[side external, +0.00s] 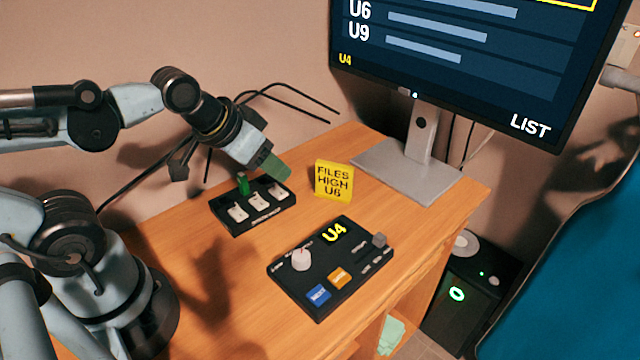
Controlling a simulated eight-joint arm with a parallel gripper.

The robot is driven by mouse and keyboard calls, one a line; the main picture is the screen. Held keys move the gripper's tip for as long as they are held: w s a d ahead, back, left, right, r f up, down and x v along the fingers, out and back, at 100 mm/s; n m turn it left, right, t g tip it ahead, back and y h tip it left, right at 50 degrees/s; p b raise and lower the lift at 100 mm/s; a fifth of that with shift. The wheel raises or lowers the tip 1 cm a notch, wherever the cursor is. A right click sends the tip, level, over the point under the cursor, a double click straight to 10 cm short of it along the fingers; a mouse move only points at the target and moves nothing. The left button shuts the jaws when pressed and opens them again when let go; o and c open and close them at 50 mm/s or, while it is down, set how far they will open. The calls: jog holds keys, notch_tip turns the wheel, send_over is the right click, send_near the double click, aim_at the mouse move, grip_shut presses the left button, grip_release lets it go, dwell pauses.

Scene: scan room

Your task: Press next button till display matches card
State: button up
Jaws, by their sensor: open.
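A black control box (300,278) lies on the desk. Its small display (334,233) reads U4 in yellow. A blue button (318,294), whose small lettering seems to read NEXT, is at its front edge, beside an orange button (339,278). The yellow card (333,181) stands upright behind the box and reads FILES HIGH U6. My gripper (262,181) is open and empty, with green fingertips. It is over the black switch box, back and left of the control box, apart from the blue button. Whether it touches the switch box I cannot tell.
The switch box (240,226) holds white rocker switches. A white knob (301,260) and grey slider (379,240) rise from the control box. The monitor (450,75) shows U6, U9, LIST and a small yellow U4; its grey foot (385,172) stands at the back right.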

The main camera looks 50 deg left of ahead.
grip_shut()
dwell(1.5)
